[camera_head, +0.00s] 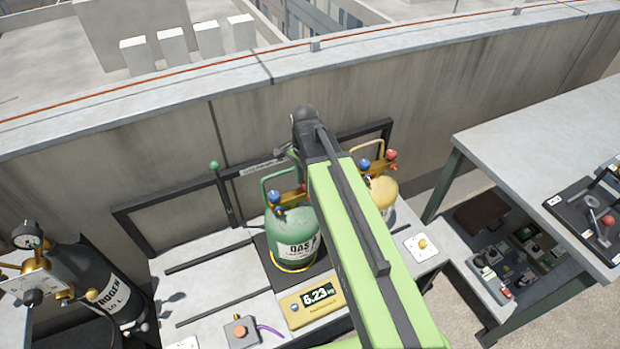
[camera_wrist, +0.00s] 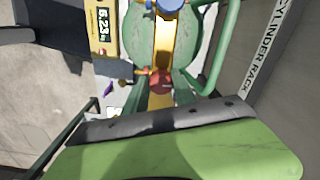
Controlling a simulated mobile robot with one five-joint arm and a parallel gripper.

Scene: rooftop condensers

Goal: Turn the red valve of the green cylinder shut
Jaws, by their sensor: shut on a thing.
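The green cylinder (camera_head: 291,236) stands upright on a dark platform behind a digital readout. In the wrist view the green cylinder (camera_wrist: 186,58) fills the top middle. The blue valve (camera_wrist: 167,5) is at the top edge, and the red valve (camera_wrist: 158,82) lies on the yellow fitting, right by the dark front of my gripper (camera_wrist: 160,100). My gripper is shut on the red valve, though its fingertips are mostly hidden.
A yellow cylinder (camera_head: 383,192) with its own red and blue valves stands just right of my arm. A dark nitrogen cylinder (camera_head: 105,285) is at the left. The dark cylinder rack (camera_head: 165,205) runs behind along the wall. A grey table (camera_head: 545,135) stands at the right.

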